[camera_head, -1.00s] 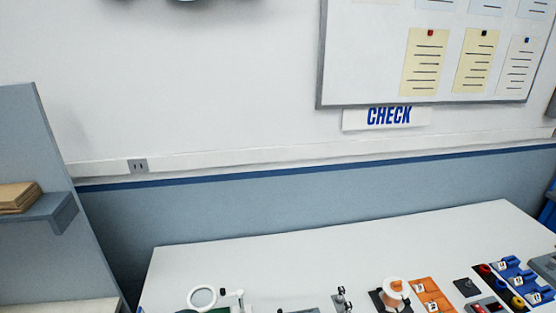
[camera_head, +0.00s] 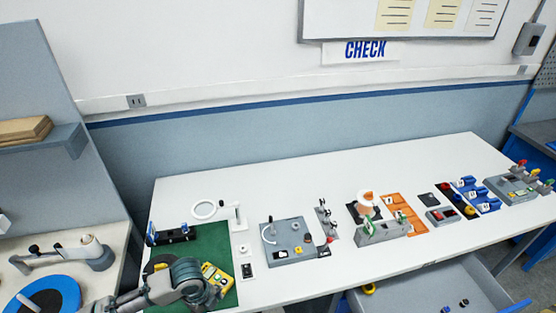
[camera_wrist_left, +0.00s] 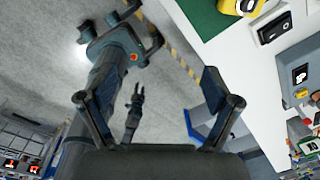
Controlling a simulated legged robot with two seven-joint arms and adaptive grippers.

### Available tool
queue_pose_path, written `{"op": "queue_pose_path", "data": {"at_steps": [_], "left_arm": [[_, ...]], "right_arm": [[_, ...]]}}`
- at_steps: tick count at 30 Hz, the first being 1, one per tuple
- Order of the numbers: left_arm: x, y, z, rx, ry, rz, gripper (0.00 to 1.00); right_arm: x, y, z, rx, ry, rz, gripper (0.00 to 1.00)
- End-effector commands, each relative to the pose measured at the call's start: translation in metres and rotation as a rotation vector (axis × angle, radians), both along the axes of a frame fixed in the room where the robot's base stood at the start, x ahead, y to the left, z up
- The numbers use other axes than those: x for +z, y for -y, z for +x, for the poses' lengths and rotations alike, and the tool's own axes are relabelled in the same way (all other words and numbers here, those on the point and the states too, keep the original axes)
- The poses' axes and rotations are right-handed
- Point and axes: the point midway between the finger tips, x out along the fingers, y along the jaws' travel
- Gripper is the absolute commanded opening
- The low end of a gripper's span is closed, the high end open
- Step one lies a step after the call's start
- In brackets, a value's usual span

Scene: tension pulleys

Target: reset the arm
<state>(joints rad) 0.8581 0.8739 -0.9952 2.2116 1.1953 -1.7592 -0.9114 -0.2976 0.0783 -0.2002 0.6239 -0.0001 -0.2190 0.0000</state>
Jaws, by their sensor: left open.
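My left arm comes in at the bottom left of the head view, over the green mat (camera_head: 215,245). Its bent grey links (camera_head: 188,275) show there, but I cannot make out its fingertips. In the left wrist view my left gripper (camera_wrist_left: 155,85) has its two dark fingers wide apart, with nothing between them. Beyond it are the grey floor and my own body. A small dark claw hanging there looks like my right gripper (camera_wrist_left: 136,95); it is too small to tell its state. My right arm is not in the head view.
The white table (camera_head: 300,180) holds a yellow meter (camera_head: 220,278), a grey pulley board (camera_head: 285,240), orange plates (camera_head: 404,215) and blue holders (camera_head: 478,194). An open drawer (camera_head: 400,300) juts out in front. A side bench with a blue disc (camera_head: 48,295) is at left.

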Motion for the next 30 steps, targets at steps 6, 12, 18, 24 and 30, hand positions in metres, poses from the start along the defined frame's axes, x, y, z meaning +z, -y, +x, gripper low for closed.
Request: {"op": "queue_pose_path", "data": {"at_steps": [6,12,18,24,30], "left_arm": [[-0.019,0.032,-0.008,0.084,0.031,-0.084,0.89],[-0.038,0.068,-0.019,0.247,0.060,-0.205,0.89],[-0.062,0.098,-0.037,0.628,0.064,-0.386,0.89],[-0.092,0.078,-0.061,1.152,0.055,-0.468,0.89],[-0.120,0.037,-0.092,1.528,0.068,-0.428,0.89]], "right_arm": [[0.000,0.000,-0.001,0.000,-0.002,0.000,0.40],[0.000,0.001,-0.002,0.000,-0.004,-0.001,0.40],[-0.001,0.001,-0.005,0.000,-0.009,-0.002,0.40],[0.000,0.002,-0.005,0.000,-0.009,-0.003,0.40],[0.000,0.003,-0.005,0.001,-0.009,-0.004,0.40]]}}
